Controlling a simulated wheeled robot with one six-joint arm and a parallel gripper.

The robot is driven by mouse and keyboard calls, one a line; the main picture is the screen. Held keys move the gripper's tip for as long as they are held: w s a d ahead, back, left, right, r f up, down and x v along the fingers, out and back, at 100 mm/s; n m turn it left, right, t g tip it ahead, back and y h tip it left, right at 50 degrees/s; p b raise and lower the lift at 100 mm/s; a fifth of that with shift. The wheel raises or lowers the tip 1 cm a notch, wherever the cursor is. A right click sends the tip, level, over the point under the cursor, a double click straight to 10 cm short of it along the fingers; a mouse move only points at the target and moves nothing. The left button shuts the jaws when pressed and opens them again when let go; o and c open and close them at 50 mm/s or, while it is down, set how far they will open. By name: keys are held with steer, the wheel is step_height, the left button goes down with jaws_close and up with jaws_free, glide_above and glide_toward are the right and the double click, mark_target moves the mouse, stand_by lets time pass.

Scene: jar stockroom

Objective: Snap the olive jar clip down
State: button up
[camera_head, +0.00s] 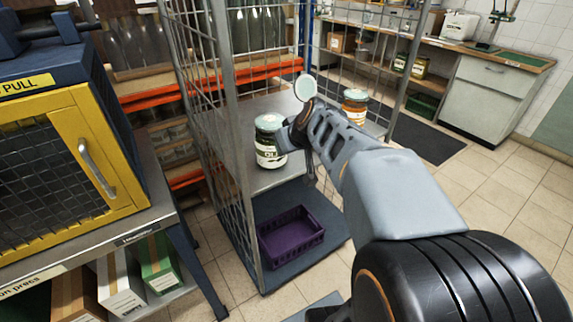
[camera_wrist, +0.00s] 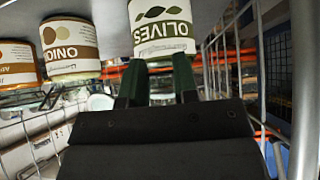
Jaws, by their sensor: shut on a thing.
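The olive jar (camera_head: 268,143) stands on the grey shelf of the wire cage, with a dark body and pale lid. In the wrist view the olive jar (camera_wrist: 160,28) appears upside down, its OLIVES label facing me. My gripper (camera_head: 291,130) is at the jar's right side in the head view. In the wrist view my gripper (camera_wrist: 158,68) has its dark green fingers on either side of the jar near its lid end, shut on it. The clip itself is hidden behind the fingers. A pale round disc (camera_head: 305,87) shows above my gripper; I cannot tell what it belongs to.
An onion jar (camera_wrist: 68,48) stands beside the olive jar, and an orange jar (camera_head: 355,106) stands farther right. Cage mesh (camera_head: 205,130) rises close on the left. A purple crate (camera_head: 290,237) sits below. A yellow-doored press (camera_head: 75,165) is at left.

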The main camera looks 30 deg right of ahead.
steer(key=f+t+b, duration=0.1)
steer(key=t+b, duration=0.1)
steer(key=b, duration=0.4)
steer(key=f+t+b, duration=0.1)
steer(key=t+b, duration=0.2)
steer(key=b, duration=0.4)
steer(key=f+t+b, duration=0.1)
steer(key=t+b, duration=0.2)
steer(key=b, duration=0.3)
steer(key=shift+w+f+y, duration=0.2)
steer(key=shift+w+y, duration=0.05)
steer(key=shift+y, duration=0.05)
steer(key=shift+w+f+t+b, duration=0.2)
steer(key=shift+t, duration=0.55)
steer(key=shift+w+f+t+b, duration=0.15)
steer(key=shift+w+f+t, duration=0.05)
steer(key=shift+t, duration=0.55)
steer(key=o, duration=0.9)
steer(key=shift+s, duration=0.1)
